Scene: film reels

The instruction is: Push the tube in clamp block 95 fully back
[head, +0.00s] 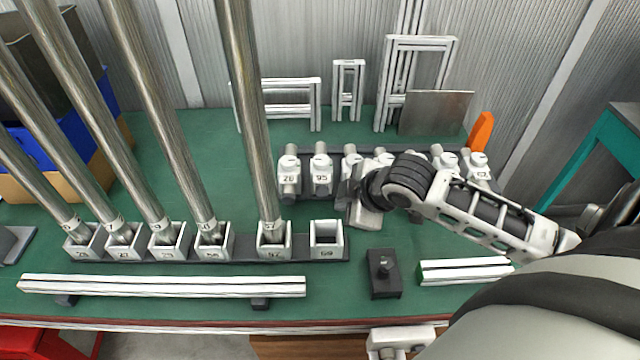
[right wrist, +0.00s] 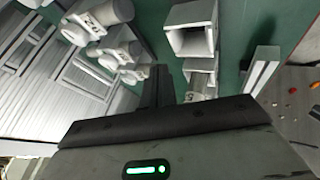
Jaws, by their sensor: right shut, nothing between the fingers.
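Clamp block 95 (head: 321,178) is second from the left in the row of clamp blocks on the green table. Its short grey tube (head: 320,149) shows at the back of the block and also a little at the front. My right gripper (head: 352,196) is shut and empty, just right of block 95, in front of the neighbouring block. Whether it touches anything cannot be told. In the right wrist view its shut fingers (right wrist: 160,84) point toward the table, beside clamp blocks whose numbers are hard to read. My left gripper is not in view.
Clamp block 28 (head: 289,178) stands left of 95, and several more stand to the right, partly behind my arm. Square sockets with tall tubes (head: 255,120) and an empty socket 69 (head: 327,238) lie in front. A black block (head: 383,272) stands nearer.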

